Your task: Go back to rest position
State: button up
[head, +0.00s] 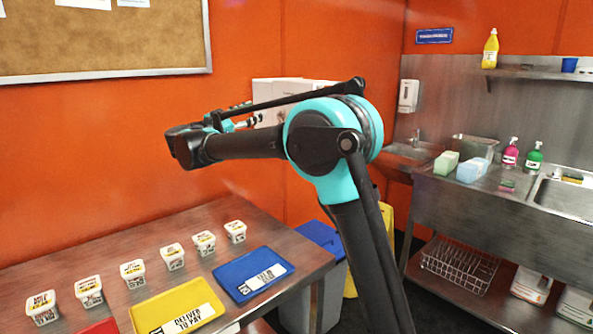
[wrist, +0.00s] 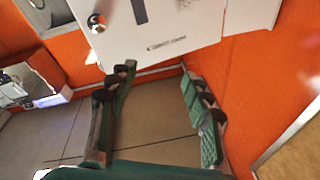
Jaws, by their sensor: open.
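My gripper shows in the wrist view (wrist: 158,95) with its two green-padded fingers spread wide apart and nothing between them. In the head view my arm is raised above the table and folded, its end pointing left toward the orange wall. The fingers are not clearly seen in the head view. The gripper touches nothing that I can see.
A steel table (head: 206,222) at the lower left holds several white labelled tubs, a blue tray (head: 232,287) and a yellow tray (head: 150,317). A blue-lidded bin (head: 322,237) stands beside it. A steel sink counter (head: 470,200) is at right. A corkboard (head: 100,40) hangs behind.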

jog(key=w+d+r+n+t+y, duration=0.2)
jog(key=w+d+n+t+y, duration=0.35)
jog(key=n+t+y, duration=0.4)
jog(key=s+d+f+n+g+y, duration=0.2)
jog(key=s+d+f+g, duration=0.3)
jog(key=f, duration=0.7)
jog(key=s+d+f+n+g+y, duration=0.2)
jog(key=s+d+f+g, duration=0.3)
jog(key=s+f, duration=0.5)
jog(key=s+d+f+n+g+y, duration=0.2)
jog(key=s+d+f+g, duration=0.3)
jog(key=f, duration=1)
jog(key=shift+s+d+f+n+y, duration=0.2)
jog(key=shift+s+d+y, duration=0.65)
jog(key=shift+s+d, duration=0.7)
jog(key=s+d+f+m+g+h, duration=0.1)
jog(key=s+d+f+g, duration=0.1)
jog(key=s+d+f, duration=0.3)
jog(key=s+d+f+m+g+h, duration=0.1)
jog(key=s+d+f+g+h, duration=0.1)
jog(key=s+f, duration=0.5)
jog(key=s+d+g, duration=0.1)
jog(key=s+d, duration=0.1)
jog(key=s, duration=0.3)
jog(key=shift+s+d, duration=0.15)
jog(key=shift+d, duration=0.25)
